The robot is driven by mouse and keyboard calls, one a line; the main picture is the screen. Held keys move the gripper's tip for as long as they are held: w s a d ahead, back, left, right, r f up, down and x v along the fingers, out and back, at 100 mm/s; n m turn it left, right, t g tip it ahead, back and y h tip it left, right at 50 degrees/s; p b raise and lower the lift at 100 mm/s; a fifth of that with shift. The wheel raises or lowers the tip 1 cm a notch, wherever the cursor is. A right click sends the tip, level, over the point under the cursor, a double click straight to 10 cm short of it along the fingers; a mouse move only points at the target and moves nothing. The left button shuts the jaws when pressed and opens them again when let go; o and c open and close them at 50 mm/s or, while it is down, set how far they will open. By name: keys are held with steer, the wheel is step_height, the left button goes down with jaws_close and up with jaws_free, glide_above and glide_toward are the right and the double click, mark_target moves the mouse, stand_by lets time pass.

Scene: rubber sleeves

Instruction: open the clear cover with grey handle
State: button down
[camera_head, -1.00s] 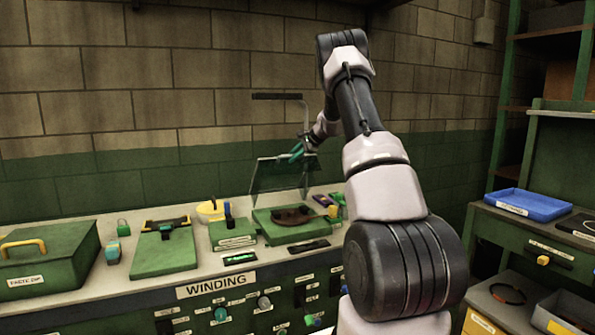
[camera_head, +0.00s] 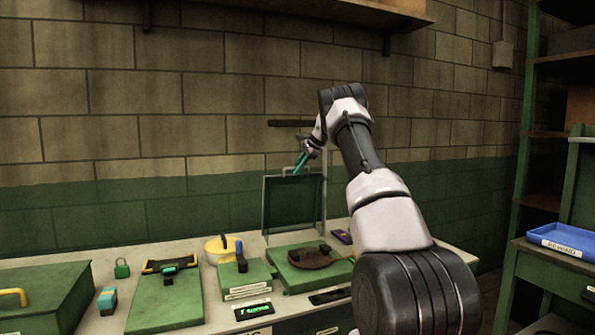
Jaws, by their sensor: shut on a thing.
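The clear cover (camera_head: 293,203) is a see-through panel with a thin frame. It stands nearly upright behind a green base (camera_head: 290,275) on the bench. Its grey handle (camera_head: 286,172) is at the upper edge. My gripper (camera_head: 301,164), with teal fingers, is shut at this handle from above and behind, on the right. The fingertips are small in view and the exact grip is hard to make out. A brown round part (camera_head: 315,258) with dark blocks lies on the base in front of the cover.
A dark bar (camera_head: 290,123) is on a post behind the cover. A blue tray (camera_head: 565,242) is at right.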

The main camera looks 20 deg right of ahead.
steer(key=shift+w, duration=0.25)
steer(key=c, duration=0.8)
jaws_free()
steer(key=shift+a, duration=0.1)
steer(key=shift+c, duration=0.2)
steer(key=v, duration=1)
steer(key=shift+r, duration=0.4)
steer(key=shift+s, duration=0.1)
